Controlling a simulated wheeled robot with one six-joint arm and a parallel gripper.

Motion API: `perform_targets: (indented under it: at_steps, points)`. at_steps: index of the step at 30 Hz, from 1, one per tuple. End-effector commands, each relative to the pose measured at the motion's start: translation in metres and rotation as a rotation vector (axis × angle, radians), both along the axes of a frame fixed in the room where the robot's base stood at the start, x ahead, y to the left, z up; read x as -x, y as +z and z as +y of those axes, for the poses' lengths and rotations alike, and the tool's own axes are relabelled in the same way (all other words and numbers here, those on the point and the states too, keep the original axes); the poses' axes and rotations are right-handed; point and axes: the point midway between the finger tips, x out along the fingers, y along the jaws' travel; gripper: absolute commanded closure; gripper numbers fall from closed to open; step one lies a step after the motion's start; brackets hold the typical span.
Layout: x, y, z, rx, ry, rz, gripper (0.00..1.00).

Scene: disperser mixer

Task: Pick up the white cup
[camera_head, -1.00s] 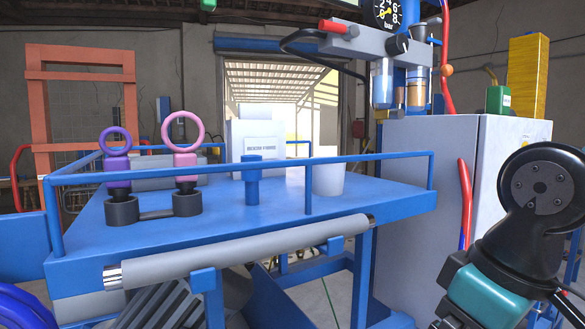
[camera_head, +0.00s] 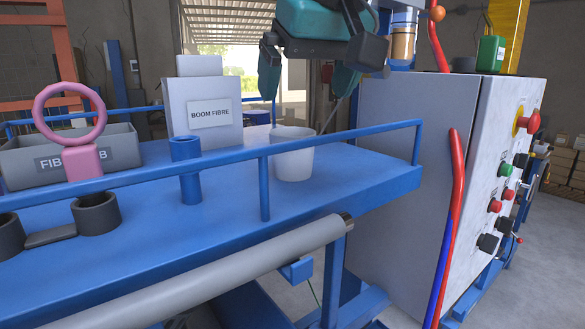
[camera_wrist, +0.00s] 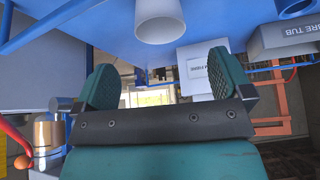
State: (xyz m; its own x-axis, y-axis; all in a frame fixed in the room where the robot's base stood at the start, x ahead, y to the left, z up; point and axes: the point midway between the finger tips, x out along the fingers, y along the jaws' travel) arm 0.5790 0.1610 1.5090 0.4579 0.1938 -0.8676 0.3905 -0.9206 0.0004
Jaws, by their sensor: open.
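The white cup (camera_head: 293,154) stands upright on the blue platform (camera_head: 225,222), near its right end and behind the front rail. In the wrist view the cup (camera_wrist: 158,22) shows at the top, beyond and between the fingers, and the picture is upside down. My gripper (camera_head: 308,78) is above and slightly right of the cup in the head view. Its teal fingers are apart with nothing between them. In the wrist view my gripper (camera_wrist: 160,80) is also open and empty, clear of the cup.
A blue rail (camera_head: 340,138) runs along the platform's front, close to the cup. A blue cylinder (camera_head: 186,168) stands left of the cup, with a white BOOM FIBRE box (camera_head: 200,112) behind. A grey cabinet (camera_head: 410,180) stands right. A pink ring handle (camera_head: 70,115) and grey tub (camera_head: 120,145) are left.

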Motion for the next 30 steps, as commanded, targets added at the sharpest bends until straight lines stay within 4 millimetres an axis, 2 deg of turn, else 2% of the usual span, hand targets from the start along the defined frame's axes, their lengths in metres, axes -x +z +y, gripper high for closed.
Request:
perform_targets:
  at_steps: [3, 11, 21, 29, 30]
  points:
    - [-0.01, -0.018, 0.003, 0.002, -0.003, 0.003, 0.03]
    - [-0.021, -0.035, 0.006, 0.001, -0.004, 0.002, 0.03]
    - [-0.042, -0.073, 0.015, 0.001, -0.004, 0.002, 0.03]
    - [-0.043, -0.077, 0.016, -0.001, -0.003, 0.0, 0.03]
    - [-0.043, -0.077, 0.016, -0.001, -0.003, 0.0, 0.12]
